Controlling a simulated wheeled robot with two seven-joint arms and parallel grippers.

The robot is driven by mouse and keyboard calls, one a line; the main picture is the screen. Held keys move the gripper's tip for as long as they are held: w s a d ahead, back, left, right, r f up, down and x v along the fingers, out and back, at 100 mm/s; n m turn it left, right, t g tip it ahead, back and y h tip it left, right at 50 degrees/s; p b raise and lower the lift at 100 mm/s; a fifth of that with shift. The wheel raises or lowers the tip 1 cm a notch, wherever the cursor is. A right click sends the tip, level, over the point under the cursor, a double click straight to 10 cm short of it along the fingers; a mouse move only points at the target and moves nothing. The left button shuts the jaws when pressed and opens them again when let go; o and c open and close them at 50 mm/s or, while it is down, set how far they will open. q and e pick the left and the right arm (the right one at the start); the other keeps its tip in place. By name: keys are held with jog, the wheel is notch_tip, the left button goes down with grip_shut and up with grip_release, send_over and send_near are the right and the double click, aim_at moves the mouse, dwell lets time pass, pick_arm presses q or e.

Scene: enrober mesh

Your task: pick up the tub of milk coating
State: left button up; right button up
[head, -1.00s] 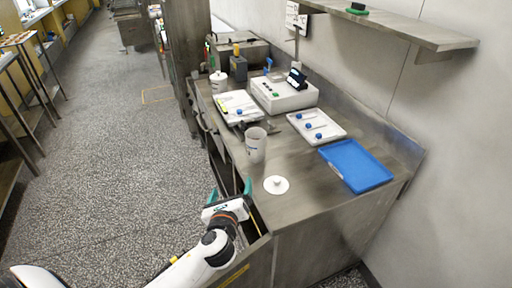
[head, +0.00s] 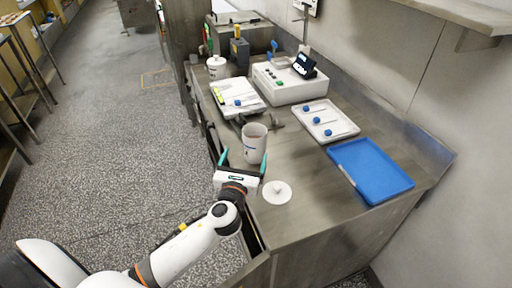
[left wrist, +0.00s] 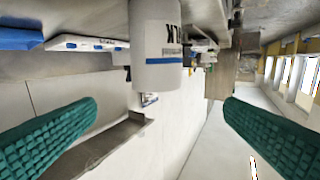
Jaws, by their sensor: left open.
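The tub of milk coating (head: 254,148) is a white, open-topped tub standing upright on the steel bench near its left edge. In the left wrist view the tub (left wrist: 157,45) appears upside down, with a blue band and part of a dark label ending in "LK". My left gripper (head: 243,161) is open, on the near side of the tub, its green fingers pointing toward it. In the left wrist view the fingers of my left gripper (left wrist: 160,108) are spread wide, with the tub ahead between them and nothing held. My right gripper is not in view.
A white lid (head: 277,192) lies just right of my gripper. A blue tray (head: 370,170) and a white tray (head: 345,131) with blue-ended tools lie further right. Behind are a white instrument (head: 285,85) and another lidded white tub (head: 216,69). The aisle floor at left is clear.

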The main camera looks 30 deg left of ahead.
pick_arm(q)
jog(key=b, duration=0.3)
send_near(251, 151)
jog(key=shift+w+a+r, duration=0.25)
jog(key=shift+w+r, duration=0.3)
jog(key=shift+w, duration=0.3)
jog(key=shift+f+b, duration=0.65)
jog(key=shift+b, duration=0.05)
jog(key=shift+w, duration=0.25)
jog(key=x, duration=0.6)
jog(key=shift+p, duration=0.35)
jog(key=shift+w+a+r, duration=0.1)
jog(key=shift+w+a, duration=0.05)
jog(key=shift+w, duration=0.45)
jog(key=x, duration=0.4)
jog(key=shift+w, duration=0.25)
